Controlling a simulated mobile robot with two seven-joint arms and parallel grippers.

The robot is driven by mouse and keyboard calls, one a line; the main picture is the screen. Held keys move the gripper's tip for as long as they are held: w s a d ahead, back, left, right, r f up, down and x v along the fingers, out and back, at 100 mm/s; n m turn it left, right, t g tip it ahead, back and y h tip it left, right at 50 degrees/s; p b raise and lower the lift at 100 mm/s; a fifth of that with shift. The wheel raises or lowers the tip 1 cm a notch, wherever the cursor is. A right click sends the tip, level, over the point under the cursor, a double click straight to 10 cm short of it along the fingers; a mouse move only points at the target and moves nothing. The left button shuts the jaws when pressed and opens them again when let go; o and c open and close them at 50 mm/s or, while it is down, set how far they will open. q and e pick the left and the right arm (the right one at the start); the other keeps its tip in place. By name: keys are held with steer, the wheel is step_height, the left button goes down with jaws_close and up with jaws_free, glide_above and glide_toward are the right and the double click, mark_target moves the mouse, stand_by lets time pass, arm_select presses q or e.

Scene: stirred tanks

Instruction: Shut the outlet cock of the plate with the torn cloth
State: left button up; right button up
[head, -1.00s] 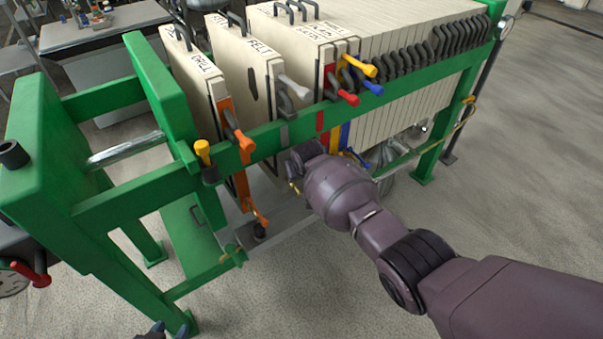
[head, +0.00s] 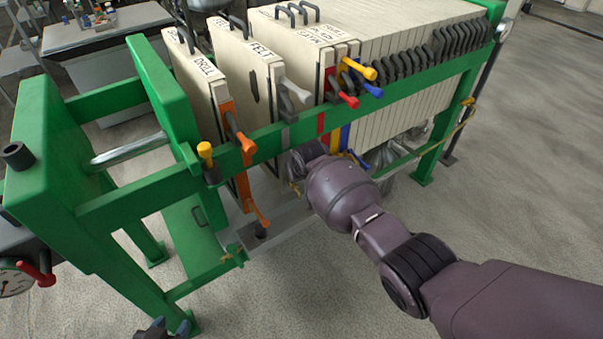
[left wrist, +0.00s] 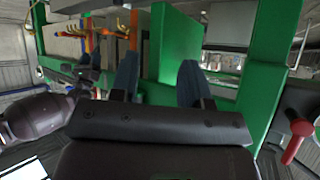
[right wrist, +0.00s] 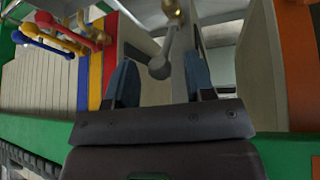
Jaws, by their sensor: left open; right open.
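The plate labelled FELT (head: 263,100) has a dark slit in its pale cloth face, seen in the head view. It has a grey handle (head: 295,91) on its side. In the right wrist view a grey cock lever (right wrist: 161,62) with a brass body hangs between the fingers of my right gripper (right wrist: 160,82), which is open. I cannot tell whether the fingers touch it. In the head view my right wrist hides that cock. My left gripper (head: 165,329) is open and empty at the bottom edge, by the green frame's leg; it also shows in the left wrist view (left wrist: 160,80).
The green side rail (head: 270,140) runs above my right wrist. The DRILL plate (head: 200,85) with its orange cock (head: 258,214) stands left. Red, blue and yellow cocks (right wrist: 70,38) are close left in the right wrist view. A red lever (head: 38,275) is at far left.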

steer(key=p+v, duration=0.4)
steer(key=v, duration=0.5)
steer(key=shift+r, duration=0.2)
